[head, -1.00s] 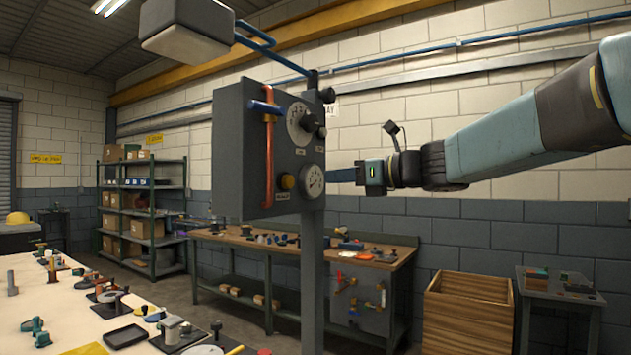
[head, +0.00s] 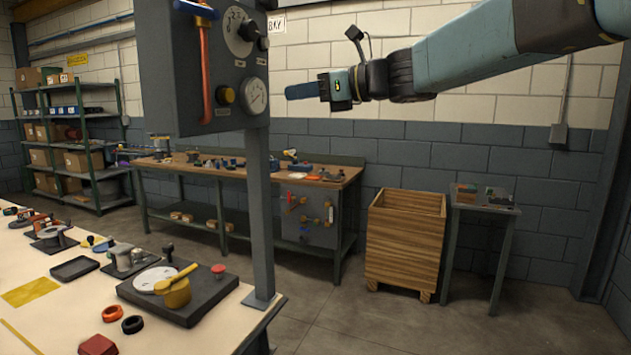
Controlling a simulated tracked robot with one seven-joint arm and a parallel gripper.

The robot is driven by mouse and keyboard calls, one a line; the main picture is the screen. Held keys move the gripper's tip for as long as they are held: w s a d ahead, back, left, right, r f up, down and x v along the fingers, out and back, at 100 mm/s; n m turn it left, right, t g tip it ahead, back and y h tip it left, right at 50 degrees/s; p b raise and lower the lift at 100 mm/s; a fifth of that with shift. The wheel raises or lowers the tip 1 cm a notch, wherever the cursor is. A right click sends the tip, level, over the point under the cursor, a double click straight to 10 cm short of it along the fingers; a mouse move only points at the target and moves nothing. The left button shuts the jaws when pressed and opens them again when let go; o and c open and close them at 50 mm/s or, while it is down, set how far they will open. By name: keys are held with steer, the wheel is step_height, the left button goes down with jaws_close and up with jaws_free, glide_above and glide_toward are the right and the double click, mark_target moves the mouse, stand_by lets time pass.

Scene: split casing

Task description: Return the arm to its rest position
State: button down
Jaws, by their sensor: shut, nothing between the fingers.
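My arm reaches in from the upper right of the head view, stretched out to the left and nearly level. My gripper (head: 303,90) is at its left end, shut and empty, in the air. It appears just right of the grey control box (head: 190,75) and apart from it in the picture.
A pale table (head: 215,318) with a dark base plate, a yellow-handled part (head: 175,290) and small parts is at lower left. A workbench (head: 345,172), wooden crate (head: 405,240) and small side table (head: 484,197) stand behind. Open floor lies at lower right.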

steer(key=s+d+f+n+h, duration=0.7)
steer(key=s+d+f+n, duration=0.3)
steer(key=d+f, duration=0.3)
steer(key=s+d+f+n+h, duration=0.8)
steer(key=s+d+f+n, duration=0.3)
steer(key=d+f, duration=0.3)
steer(key=shift+s+d+h, duration=0.3)
steer(key=shift+d, duration=0.15)
stand_by(0.8)
